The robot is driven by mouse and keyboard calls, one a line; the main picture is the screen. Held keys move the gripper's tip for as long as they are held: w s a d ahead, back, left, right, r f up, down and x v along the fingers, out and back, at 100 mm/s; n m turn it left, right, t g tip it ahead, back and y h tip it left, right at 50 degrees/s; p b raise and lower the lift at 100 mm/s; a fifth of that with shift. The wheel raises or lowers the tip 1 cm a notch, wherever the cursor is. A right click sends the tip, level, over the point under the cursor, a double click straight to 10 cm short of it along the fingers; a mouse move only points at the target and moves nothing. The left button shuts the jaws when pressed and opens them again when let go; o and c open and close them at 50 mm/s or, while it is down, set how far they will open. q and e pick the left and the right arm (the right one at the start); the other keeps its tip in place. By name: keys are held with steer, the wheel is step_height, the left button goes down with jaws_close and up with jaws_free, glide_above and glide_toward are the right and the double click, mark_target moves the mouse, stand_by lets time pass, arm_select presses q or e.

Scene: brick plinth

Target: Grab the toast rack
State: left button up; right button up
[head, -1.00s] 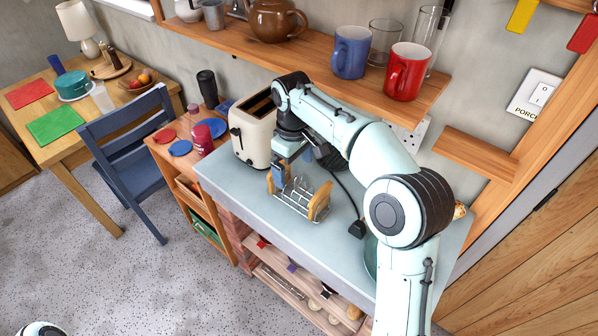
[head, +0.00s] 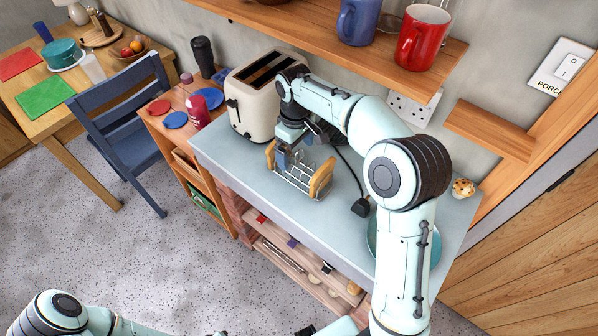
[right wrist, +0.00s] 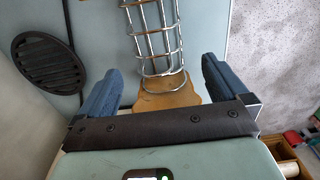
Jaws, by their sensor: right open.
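The toast rack (head: 320,179) has silver wire bars between two wooden end pieces and stands on the pale blue counter top in the head view. My right gripper (head: 284,157) is just above the rack's end nearest the toaster. In the right wrist view the rack (right wrist: 160,50) runs up from between the two blue fingers of my open right gripper (right wrist: 158,85). One wooden end lies between the fingers, with a gap on each side. My left arm shows at the bottom left of the head view, but its gripper is not visible.
A cream toaster (head: 254,103) stands close behind my right gripper. A black plug (head: 360,207) and cord lie right of the rack. A teal plate (head: 377,240) is partly behind my right arm. The wooden shelf (head: 330,50) with mugs hangs above.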

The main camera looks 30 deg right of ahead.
mark_target(299, 164)
steer(key=f, duration=0.2)
steer(key=s+f, duration=0.1)
steer(key=f, duration=0.1)
steer(key=shift+d, duration=0.25)
steer(key=shift+w+f, duration=0.1)
steer(key=shift+f, duration=0.25)
steer(key=c, duration=1.1)
steer(key=shift+o, duration=0.2)
